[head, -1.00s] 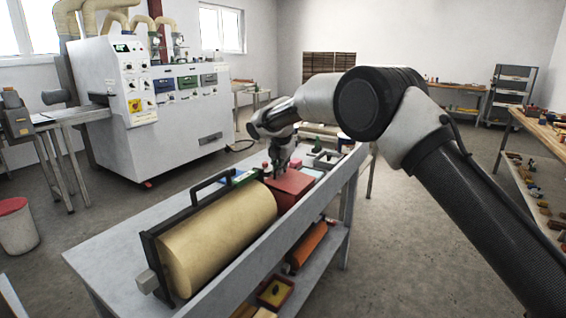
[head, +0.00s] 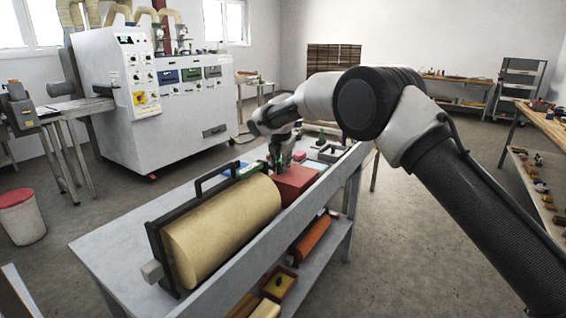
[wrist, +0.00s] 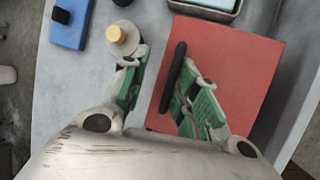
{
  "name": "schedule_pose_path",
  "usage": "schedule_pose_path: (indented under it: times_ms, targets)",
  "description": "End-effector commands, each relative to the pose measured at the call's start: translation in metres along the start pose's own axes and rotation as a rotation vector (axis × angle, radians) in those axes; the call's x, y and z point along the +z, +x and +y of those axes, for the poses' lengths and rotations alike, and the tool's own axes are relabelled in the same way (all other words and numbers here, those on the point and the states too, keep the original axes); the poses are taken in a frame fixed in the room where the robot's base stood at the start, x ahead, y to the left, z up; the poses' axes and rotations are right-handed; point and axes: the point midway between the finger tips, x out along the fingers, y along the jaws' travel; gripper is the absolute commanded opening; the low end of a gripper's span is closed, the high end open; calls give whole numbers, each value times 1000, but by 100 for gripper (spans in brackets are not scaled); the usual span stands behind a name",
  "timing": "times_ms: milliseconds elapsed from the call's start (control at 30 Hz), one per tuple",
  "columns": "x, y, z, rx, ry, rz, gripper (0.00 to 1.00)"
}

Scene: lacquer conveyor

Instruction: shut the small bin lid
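A red box (head: 297,182) with a flat top stands on the grey bench. Its red top (wrist: 225,70) fills the middle right of the wrist view and looks flat, with a dark bar handle (wrist: 173,77) near its left edge. My gripper (wrist: 162,68) is over that edge. Its two green-padded fingers are apart, one on each side of the handle, and hold nothing; I cannot tell whether they touch it. In the head view my gripper (head: 279,160) is at the box's far left side and partly hides it.
A big tan roller (head: 222,228) in a black frame lies in front of the box. A blue case (wrist: 70,22) and a yellow-topped round item (wrist: 118,36) are left of it. A red-topped bin (head: 22,215) stands on the floor at left. A raised rail borders the bench's right.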

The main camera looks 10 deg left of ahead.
Motion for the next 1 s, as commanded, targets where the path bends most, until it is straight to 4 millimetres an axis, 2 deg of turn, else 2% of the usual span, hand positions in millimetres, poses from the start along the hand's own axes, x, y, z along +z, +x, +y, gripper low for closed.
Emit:
schedule_pose_path:
  times_ms: [467, 567, 800, 1000]
  targets:
    - [0, -3, -3, -7, 4, 3, 30]
    - [0, -15, -3, -6, 4, 3, 30]
    - [0, -69, -1, -3, 4, 2, 30]
    - [-1, -105, 0, -3, 2, 2, 30]
